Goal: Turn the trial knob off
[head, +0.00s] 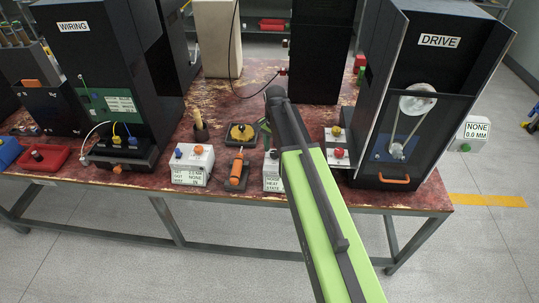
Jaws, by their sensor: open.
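No label reading "trial" can be made out, so I cannot tell which knob is the trial knob. Beside the DRIVE cabinet (439,41), a yellow knob (336,131) and a red knob (338,153) sit on small white panels. A white box (190,175) at centre left carries a blue knob (178,153) and an orange knob (199,150). Another white box (272,183), partly behind my green arm, has a dark knob (274,153). My gripper (266,133) is small and partly hidden at the arm's far end, open, near a yellow part, touching nothing that I can make out.
The WIRING cabinet (72,27) stands left on the worn red bench (235,201). A black tray with a yellow part (241,132), an orange-handled tool (237,168) and a wooden peg (200,128) stand mid-bench. A white NONE 0.0 MM display (475,131) is at right.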

